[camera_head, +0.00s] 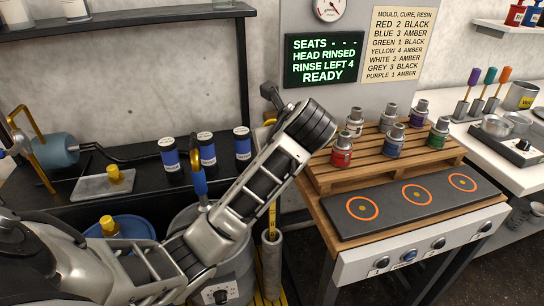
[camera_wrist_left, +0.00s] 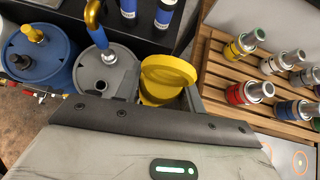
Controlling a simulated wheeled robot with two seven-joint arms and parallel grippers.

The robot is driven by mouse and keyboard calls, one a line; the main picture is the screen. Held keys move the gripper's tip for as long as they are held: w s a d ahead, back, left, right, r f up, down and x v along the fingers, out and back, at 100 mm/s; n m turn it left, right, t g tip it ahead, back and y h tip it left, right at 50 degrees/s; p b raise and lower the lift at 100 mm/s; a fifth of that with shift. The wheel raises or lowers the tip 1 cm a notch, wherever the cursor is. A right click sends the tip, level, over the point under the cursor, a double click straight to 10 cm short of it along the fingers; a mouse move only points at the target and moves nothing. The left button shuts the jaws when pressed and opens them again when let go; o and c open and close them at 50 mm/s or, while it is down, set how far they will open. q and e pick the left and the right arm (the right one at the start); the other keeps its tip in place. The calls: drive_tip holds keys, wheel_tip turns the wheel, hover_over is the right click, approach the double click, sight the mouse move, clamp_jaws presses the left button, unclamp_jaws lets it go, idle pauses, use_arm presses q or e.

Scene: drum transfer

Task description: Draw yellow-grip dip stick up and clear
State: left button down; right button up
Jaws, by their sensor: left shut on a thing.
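The yellow-grip dip stick shows in the head view as a narrow yellow shaft (camera_head: 272,220) below my left forearm. Its foot is at the mouth of an upright grey tube (camera_head: 271,266); how deep it reaches is hidden. A bit of yellow also shows above the forearm, close to my left gripper (camera_head: 270,102). In the wrist view the yellow grip (camera_wrist_left: 168,74), with a broad round top, stands just beyond the dark edge of my gripper housing. My left gripper is shut on the dip stick; its fingertips are mostly hidden. My right gripper is not in view.
A grey drum (camera_wrist_left: 108,77) with an open hole and a blue drum (camera_wrist_left: 58,68) stand beside the dip stick. A wooden rack (camera_head: 325,176) with several coloured cans is close on the right. Blue-labelled bottles (camera_head: 207,149) stand on the black bench behind.

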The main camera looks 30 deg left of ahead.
use_arm(q)
wheel_tip(320, 180, up, 14)
drive_tip(key=shift+r, duration=0.1)
idle(0.7)
idle(0.3)
